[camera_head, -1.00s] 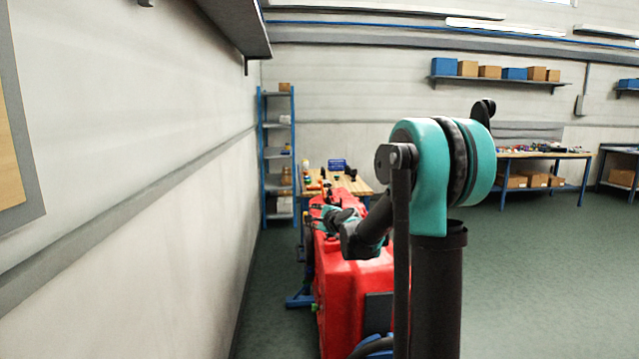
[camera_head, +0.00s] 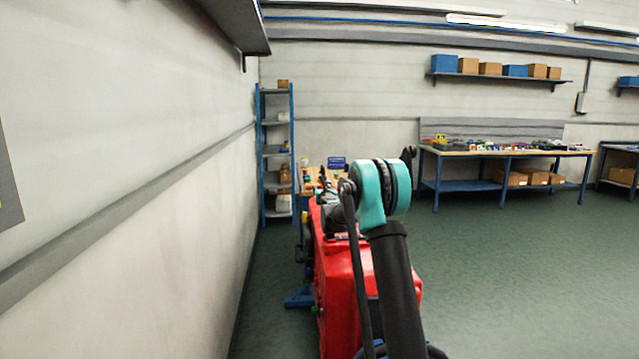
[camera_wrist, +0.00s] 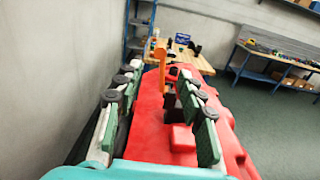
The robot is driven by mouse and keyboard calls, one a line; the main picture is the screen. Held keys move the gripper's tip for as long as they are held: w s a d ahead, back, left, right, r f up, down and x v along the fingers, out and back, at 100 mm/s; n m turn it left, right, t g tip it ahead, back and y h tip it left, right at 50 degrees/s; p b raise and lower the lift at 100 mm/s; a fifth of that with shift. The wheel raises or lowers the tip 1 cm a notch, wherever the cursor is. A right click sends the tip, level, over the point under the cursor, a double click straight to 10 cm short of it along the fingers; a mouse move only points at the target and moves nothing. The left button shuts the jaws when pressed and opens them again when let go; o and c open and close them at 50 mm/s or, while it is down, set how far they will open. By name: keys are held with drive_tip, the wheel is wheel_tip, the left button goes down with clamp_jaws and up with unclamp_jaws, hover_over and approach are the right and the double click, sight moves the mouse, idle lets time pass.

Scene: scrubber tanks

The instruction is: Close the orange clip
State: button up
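The orange clip (camera_wrist: 162,70) stands upright from the far part of the red tank (camera_wrist: 150,120) in the wrist view. It is ahead of my gripper (camera_wrist: 158,98), between the two fingers as seen in the picture and apart from them. The fingers are spread wide and nothing is between their pads. In the head view the red tank (camera_head: 345,300) shows behind my arm. My arm hides most of the gripper there, and I cannot make out the clip.
A wall (camera_head: 130,170) runs close along the left. A wooden bench (camera_wrist: 190,58) and a blue shelf rack (camera_head: 277,150) stand beyond the tank. A long workbench (camera_head: 500,153) is at the back right. The floor to the right is clear.

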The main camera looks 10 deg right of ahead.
sight(322, 188)
drive_tip(key=w, duration=1.2)
drive_tip(key=shift+w, duration=0.15)
clamp_jaws()
